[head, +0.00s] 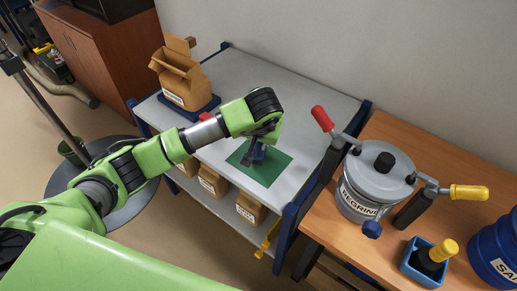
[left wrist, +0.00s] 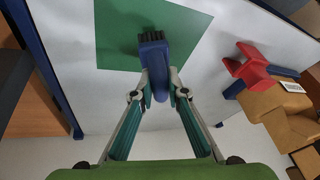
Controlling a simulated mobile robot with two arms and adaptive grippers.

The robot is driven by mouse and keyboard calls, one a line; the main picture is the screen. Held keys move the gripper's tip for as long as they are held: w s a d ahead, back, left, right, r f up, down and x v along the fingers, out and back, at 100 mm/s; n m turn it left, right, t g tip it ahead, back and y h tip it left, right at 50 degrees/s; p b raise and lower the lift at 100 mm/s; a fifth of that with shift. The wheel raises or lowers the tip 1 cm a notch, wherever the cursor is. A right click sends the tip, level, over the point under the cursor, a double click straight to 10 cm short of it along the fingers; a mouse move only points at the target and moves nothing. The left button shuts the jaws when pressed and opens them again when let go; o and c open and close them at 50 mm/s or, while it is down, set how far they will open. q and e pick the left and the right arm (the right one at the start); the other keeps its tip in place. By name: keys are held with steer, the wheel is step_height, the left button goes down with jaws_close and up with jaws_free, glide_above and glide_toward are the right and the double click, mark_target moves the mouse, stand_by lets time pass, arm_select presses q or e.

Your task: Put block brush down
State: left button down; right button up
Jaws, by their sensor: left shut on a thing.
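The block brush (left wrist: 154,62) is blue with dark bristles. My left gripper (left wrist: 158,82) is shut on it in the left wrist view. The brush shows over the green mat (left wrist: 118,40), with its bristle end towards the mat's middle. In the head view my left gripper (head: 256,155) points down over the green mat (head: 268,176), which lies on the grey bench top (head: 305,110). The arm hides part of the brush there. I cannot tell whether the bristles touch the mat. My right gripper is not in view.
An open cardboard box (head: 178,78) stands at the bench's back left. A red object (left wrist: 252,66) is near the bench edge. Boxes (head: 250,209) sit on the lower shelf. The bench top behind the mat is clear.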

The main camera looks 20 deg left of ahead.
arm_select(q)
steer(key=shift+f, duration=0.65)
steer(key=shift+f, duration=0.15)
steer(key=c, duration=2)
jaws_free()
steer(key=shift+d+r, duration=0.1)
steer(key=shift+r, duration=0.3)
steer(key=v, duration=1.1)
steer(key=shift+s+r+b, duration=0.15)
steer(key=shift+s+b, duration=0.1)
steer(key=shift+b, duration=0.1)
